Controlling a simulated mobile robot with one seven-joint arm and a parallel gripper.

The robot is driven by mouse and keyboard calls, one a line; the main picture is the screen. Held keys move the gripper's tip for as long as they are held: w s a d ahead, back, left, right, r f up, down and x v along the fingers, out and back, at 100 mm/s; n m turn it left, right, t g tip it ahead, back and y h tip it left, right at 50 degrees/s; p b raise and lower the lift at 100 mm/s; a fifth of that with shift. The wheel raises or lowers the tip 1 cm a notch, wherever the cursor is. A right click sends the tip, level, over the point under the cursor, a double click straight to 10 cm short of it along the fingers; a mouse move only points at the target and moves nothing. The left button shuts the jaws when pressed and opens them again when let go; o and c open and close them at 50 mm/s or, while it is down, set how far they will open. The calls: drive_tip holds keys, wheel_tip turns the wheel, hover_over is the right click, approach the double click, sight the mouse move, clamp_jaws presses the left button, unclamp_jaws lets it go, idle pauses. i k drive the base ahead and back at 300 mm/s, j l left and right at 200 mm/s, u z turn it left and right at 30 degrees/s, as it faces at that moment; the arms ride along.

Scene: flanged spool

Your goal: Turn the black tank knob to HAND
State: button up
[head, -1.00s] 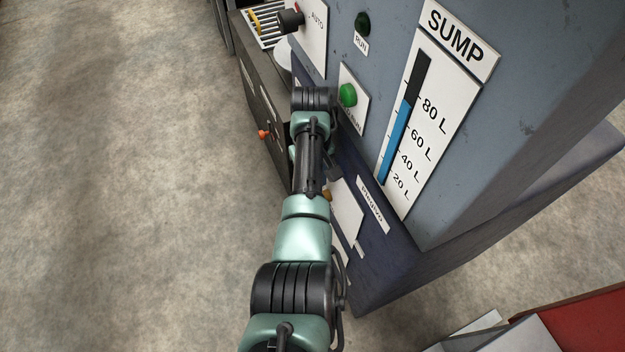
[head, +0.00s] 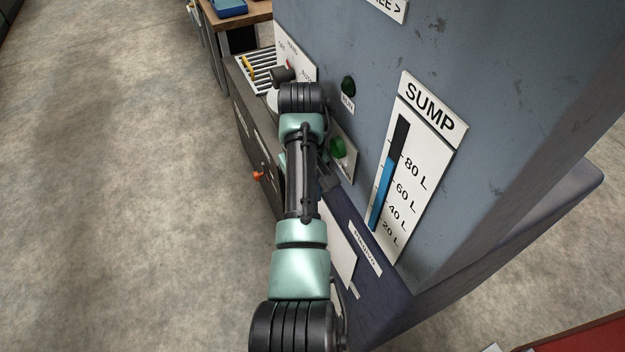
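The black knob (head: 283,75) sticks out from a white plate (head: 294,52) on the side of the blue-grey cabinet, just above the end of my arm in the head view. The plate bears small labels; AUTO is at its lower right, and the ones near its top are hard to read. Which way the knob points I cannot tell. My arm reaches up along the cabinet, and its black wrist joint appears just below the knob.
A green button (head: 338,148) and a dark RUN lamp (head: 348,87) sit right of my wrist. The SUMP gauge (head: 416,165) is farther right. A slatted grate (head: 262,70) and an orange handle (head: 259,175) lie left. The concrete floor at left is clear.

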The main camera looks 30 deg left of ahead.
sight(279, 74)
drive_tip(key=k, duration=1)
